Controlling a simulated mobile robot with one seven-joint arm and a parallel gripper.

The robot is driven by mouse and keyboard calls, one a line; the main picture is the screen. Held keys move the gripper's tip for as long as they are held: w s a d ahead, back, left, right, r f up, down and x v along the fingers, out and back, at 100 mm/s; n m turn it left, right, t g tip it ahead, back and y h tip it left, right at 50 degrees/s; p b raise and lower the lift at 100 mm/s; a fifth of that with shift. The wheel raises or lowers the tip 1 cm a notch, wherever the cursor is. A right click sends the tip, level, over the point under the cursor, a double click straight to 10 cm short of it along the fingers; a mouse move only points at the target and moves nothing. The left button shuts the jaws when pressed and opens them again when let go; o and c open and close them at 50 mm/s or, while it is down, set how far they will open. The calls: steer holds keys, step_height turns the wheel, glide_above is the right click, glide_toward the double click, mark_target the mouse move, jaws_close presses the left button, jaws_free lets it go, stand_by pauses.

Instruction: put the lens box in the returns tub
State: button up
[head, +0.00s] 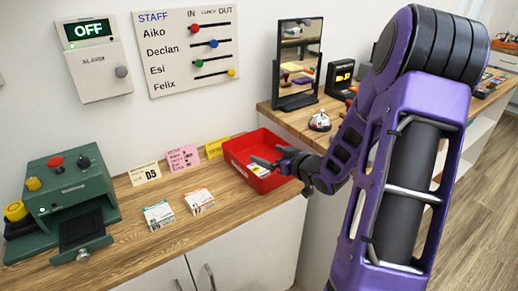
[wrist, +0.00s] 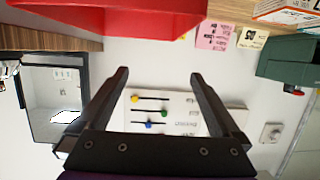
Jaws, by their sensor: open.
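The red returns tub (head: 277,183) stands on the wooden counter, and its red wall (wrist: 120,15) fills the upper left of the wrist view. Two small white boxes lie left of the tub, one with a teal edge (head: 159,216) and one with an orange edge (head: 200,202). I cannot tell which is the lens box.
A green machine (head: 68,195) stands at the counter's left. Yellow and pink cards (head: 183,158) lean along the wall. A mirror (head: 299,62), a bell (head: 320,121) and a black display (head: 340,77) stand on the right-hand counter. A staff board (head: 187,48) hangs on the wall.

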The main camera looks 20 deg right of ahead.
steer(key=shift+v, duration=1.75)
